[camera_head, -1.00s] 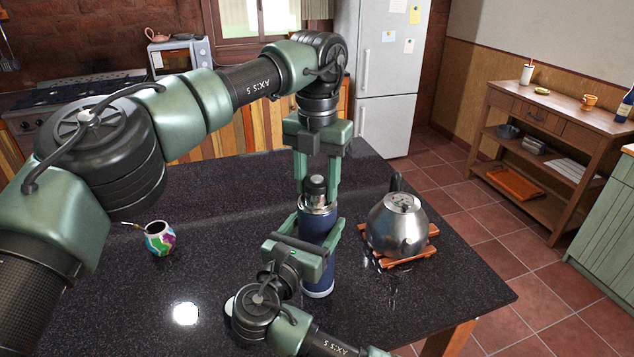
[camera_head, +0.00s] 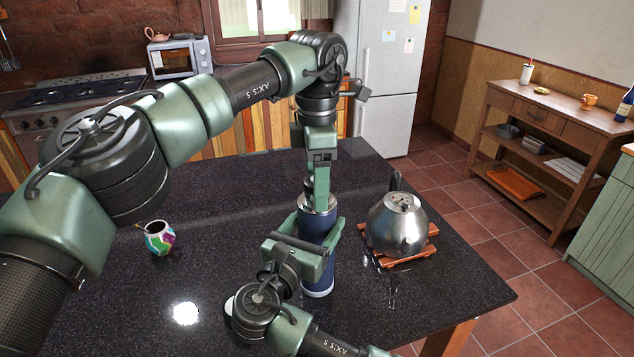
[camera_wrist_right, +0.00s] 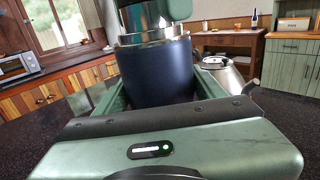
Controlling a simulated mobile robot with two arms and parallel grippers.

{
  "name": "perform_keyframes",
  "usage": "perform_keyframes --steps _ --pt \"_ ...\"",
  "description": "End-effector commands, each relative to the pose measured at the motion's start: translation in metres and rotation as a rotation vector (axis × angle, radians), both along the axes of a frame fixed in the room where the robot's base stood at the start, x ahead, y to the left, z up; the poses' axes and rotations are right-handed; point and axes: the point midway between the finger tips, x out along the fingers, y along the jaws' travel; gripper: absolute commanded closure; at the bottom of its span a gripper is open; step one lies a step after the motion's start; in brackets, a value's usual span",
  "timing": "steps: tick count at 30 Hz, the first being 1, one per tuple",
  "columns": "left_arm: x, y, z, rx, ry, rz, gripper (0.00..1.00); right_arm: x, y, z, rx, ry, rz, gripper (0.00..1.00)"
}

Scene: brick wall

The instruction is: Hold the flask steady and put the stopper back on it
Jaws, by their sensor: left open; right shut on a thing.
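The flask (camera_head: 317,255), dark blue with a steel collar, stands upright on the black table. The dark stopper (camera_head: 308,183) is at the flask's mouth, mostly hidden by a finger of my left gripper (camera_head: 320,190). That gripper points straight down over the flask, open, with its fingers at the stopper's sides. In the right wrist view the stopper's steel side (camera_wrist_right: 143,14) shows directly above the collar, seemingly seated.
A steel kettle (camera_head: 394,230) on a wooden trivet (camera_head: 412,260) stands close right of the flask. A colourful mate cup (camera_head: 160,238) with a straw stands at the left. The table between cup and flask is clear.

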Motion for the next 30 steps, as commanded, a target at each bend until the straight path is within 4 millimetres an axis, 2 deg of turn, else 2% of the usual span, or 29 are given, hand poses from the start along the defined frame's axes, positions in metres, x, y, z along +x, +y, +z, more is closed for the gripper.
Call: perform_keyframes --steps 5,12,16,20,28,29,30 --pt "0.000 0.000 0.013 0.000 -0.002 0.001 0.29 0.000 0.000 -0.001 -0.002 0.003 -0.001 1.00" --pt "0.000 -0.001 0.054 -0.002 -0.003 0.001 0.29 0.000 0.000 -0.002 -0.002 0.003 0.000 1.00" --pt "0.000 -0.001 0.067 -0.001 -0.002 0.001 0.29 0.000 0.000 -0.002 -0.002 0.003 0.000 1.00" --pt "0.000 0.000 0.074 0.000 0.000 0.001 0.29 0.000 0.000 -0.001 -0.002 0.003 -0.001 1.00" --pt "0.000 0.000 0.075 0.000 0.000 -0.001 0.29 0.000 0.000 -0.001 -0.002 0.003 -0.001 1.00" --pt "0.000 0.000 0.075 0.000 0.000 -0.001 0.29 0.000 0.000 -0.001 -0.002 0.003 -0.001 0.25" --pt "0.000 0.000 0.075 0.000 0.000 0.000 0.29 0.000 0.000 -0.001 -0.001 0.003 -0.001 0.13"
